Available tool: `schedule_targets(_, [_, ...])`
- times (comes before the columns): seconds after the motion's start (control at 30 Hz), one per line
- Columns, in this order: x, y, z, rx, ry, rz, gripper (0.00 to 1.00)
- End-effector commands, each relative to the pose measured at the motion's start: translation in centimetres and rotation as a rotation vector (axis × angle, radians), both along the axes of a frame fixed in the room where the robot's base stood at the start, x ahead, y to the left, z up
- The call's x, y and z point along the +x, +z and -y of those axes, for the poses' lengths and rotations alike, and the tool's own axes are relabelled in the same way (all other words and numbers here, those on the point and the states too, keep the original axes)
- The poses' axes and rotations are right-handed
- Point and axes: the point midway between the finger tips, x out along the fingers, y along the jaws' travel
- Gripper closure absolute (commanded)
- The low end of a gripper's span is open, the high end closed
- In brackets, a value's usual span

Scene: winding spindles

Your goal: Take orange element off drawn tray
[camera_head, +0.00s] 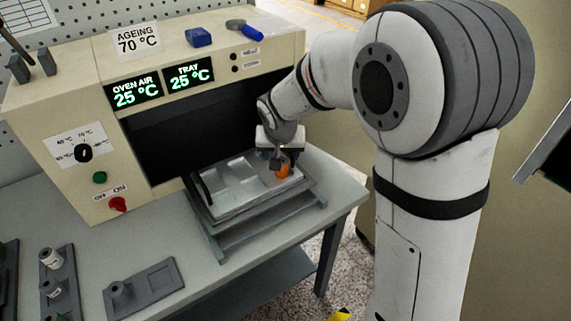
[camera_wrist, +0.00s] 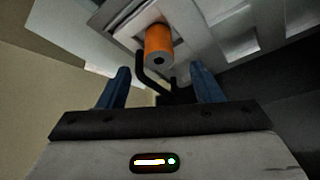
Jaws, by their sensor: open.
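The orange element (camera_head: 283,171) is a small orange cylinder on the right part of the drawn metal tray (camera_head: 234,208). In the wrist view the orange element (camera_wrist: 159,43) shows its end with a dark hole and sits in a recess of the tray (camera_wrist: 215,60). My gripper (camera_head: 279,160) is at the tray's right side, right by the element. In the wrist view my gripper (camera_wrist: 160,82) has its two blue fingers apart, with the element beyond and between their tips. Nothing is held. Whether a finger touches the element cannot be told.
The ageing oven (camera_head: 75,110) stands behind, its dark mouth open; both displays read 25 °C. The tray rests on a grey stand (camera_head: 262,232) on the bench. A dark handle (camera_wrist: 152,78) shows near the fingers. Grey fixtures (camera_head: 145,287) with spindles lie at front left.

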Motion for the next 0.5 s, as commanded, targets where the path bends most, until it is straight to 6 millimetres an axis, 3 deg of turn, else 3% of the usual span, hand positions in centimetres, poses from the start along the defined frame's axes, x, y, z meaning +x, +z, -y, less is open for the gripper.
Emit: schedule_targets(0.5, [2.0, -5.0, 0.1, -0.001, 0.0, -0.001, 0.41])
